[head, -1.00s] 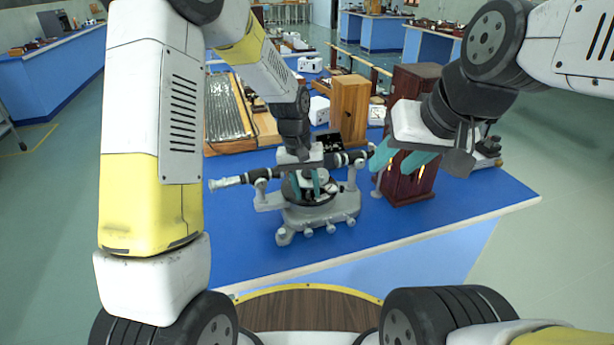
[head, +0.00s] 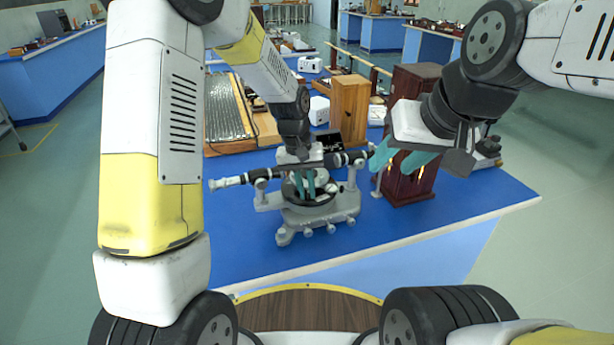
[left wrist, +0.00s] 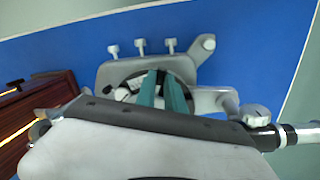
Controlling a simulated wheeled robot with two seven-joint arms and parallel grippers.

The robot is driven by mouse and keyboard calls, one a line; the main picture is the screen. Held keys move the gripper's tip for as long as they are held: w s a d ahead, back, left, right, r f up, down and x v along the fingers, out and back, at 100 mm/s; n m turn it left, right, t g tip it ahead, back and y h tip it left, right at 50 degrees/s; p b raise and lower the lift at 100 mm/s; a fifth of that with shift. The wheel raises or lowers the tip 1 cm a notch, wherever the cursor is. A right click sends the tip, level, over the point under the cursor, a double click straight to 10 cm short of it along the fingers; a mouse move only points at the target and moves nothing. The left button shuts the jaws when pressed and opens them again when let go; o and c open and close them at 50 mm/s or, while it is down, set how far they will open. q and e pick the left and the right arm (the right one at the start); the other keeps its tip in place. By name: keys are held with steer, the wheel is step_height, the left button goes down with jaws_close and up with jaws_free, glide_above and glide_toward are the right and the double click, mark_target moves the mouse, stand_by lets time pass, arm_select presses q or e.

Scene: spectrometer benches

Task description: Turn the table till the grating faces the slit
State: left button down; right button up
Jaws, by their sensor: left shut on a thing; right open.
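The spectrometer (head: 318,216) stands on the blue bench, with a tube pointing left (head: 230,181) and another tube (head: 347,158) pointing right toward the wooden lamp housing. Its round table (head: 322,197) is in the middle. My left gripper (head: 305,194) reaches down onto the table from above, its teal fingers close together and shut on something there. In the left wrist view the fingers (left wrist: 163,92) reach over the dark round table (left wrist: 128,90). The grating and slit cannot be made out. My right gripper (head: 405,160) is open and empty, in front of the lamp housing.
The dark wooden lamp housing (head: 412,185) with glowing slots stands right of the spectrometer. A lighter wooden box (head: 348,108) and a ribbed board (head: 228,105) stand behind. The bench front (head: 400,225) is clear.

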mark_target(321, 203)
stand_by(0.8)
arm_select(q)
steer(key=shift+d+n, duration=0.9)
steer(key=shift+n, duration=0.1)
steer(key=shift+w+d+n+t, duration=0.25)
steer(key=shift+d+n, duration=0.35)
steer(key=shift+n, duration=0.4)
steer(key=c, duration=1.4)
jaws_free()
steer(key=shift+s, duration=0.1)
steer(key=shift+c, duration=0.2)
step_height(321, 203, up, 8)
steer(key=a, duration=0.1)
steer(key=shift+s, duration=0.2)
